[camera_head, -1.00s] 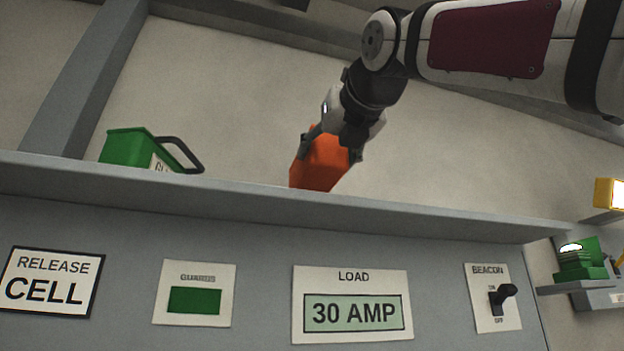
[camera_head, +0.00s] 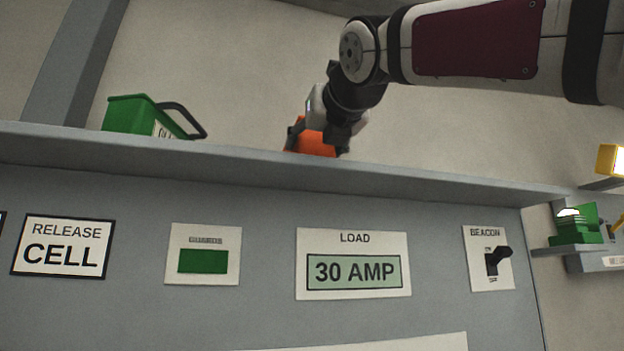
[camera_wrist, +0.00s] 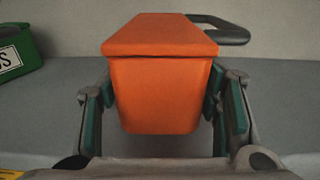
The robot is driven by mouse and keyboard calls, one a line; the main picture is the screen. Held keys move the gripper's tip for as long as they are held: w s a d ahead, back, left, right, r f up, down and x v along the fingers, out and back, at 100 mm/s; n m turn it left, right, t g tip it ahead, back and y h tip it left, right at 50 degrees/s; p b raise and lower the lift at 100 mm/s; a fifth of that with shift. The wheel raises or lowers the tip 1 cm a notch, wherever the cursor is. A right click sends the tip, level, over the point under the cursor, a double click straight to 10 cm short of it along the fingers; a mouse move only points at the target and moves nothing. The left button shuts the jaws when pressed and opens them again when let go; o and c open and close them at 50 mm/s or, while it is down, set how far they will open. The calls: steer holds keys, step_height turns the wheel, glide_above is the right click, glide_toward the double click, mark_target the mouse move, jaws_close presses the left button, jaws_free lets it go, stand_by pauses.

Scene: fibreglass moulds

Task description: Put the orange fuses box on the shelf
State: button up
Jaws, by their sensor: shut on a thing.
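The orange fuses box (camera_head: 316,146) is in my gripper (camera_head: 318,140), above and partly behind the front edge of the grey shelf (camera_head: 400,183) in the head view. Its lower part is hidden by that edge. In the wrist view the orange box (camera_wrist: 158,90) sits upright between the two green-padded fingers of my gripper (camera_wrist: 160,110), which are shut on its sides. A dark handle (camera_wrist: 222,28) sticks out behind the box. The shelf surface (camera_wrist: 290,110) shows around and below the box; I cannot tell whether the box touches it.
A green box (camera_head: 135,114) with a dark handle stands on the shelf to the left; it also shows in the wrist view (camera_wrist: 20,50). The wall is behind. A panel below carries labels and a beacon switch (camera_head: 497,260). The shelf right of my gripper looks clear.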

steer(key=shift+f, duration=0.1)
steer(key=o, duration=1.4)
steer(key=shift+f, duration=0.1)
steer(key=shift+r, duration=0.2)
steer(key=b+v, duration=0.1)
steer(key=v, duration=1.1)
steer(key=shift+f, duration=0.1)
